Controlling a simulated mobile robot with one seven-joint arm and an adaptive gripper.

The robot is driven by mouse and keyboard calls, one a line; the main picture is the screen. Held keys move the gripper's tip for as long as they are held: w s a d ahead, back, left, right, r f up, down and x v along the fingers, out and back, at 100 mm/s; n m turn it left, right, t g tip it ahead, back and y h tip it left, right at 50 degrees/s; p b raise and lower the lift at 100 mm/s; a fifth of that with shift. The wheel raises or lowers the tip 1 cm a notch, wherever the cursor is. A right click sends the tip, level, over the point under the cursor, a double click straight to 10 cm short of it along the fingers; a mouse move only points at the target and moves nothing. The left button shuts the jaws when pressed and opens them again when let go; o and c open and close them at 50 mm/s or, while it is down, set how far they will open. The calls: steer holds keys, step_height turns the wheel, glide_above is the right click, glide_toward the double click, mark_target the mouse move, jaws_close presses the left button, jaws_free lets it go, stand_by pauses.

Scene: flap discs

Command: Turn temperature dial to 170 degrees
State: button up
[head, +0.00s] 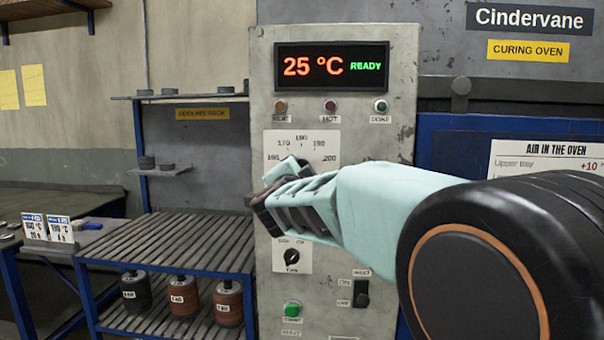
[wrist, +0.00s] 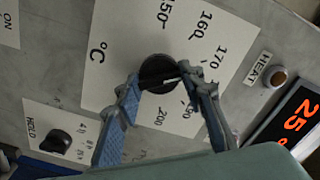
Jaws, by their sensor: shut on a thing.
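The temperature dial (wrist: 156,68) is a round black knob on a white scale plate (wrist: 113,50) in the wrist view. My gripper (wrist: 161,78) has one finger on each side of it and is shut on it. A white mark on the knob shows between the fingers, on the side toward 170 and 180; I cannot tell the exact reading. In the head view my gripper (head: 266,196) covers the dial, and the scale plate (head: 318,146) shows numbers from 160 to 200 above it.
The oven panel (head: 400,130) has a display (head: 331,66) reading 25 °C READY. Below are a smaller black knob (head: 292,258), a green button (head: 292,308) and a black switch (head: 362,294). A slatted blue rack (head: 180,240) stands to the left.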

steer(key=o, duration=1.2)
steer(key=shift+c, duration=0.2)
steer(key=shift+s, duration=0.1)
steer(key=s, duration=0.7)
steer(key=shift+s, duration=0.2)
steer(key=shift+a, duration=0.1)
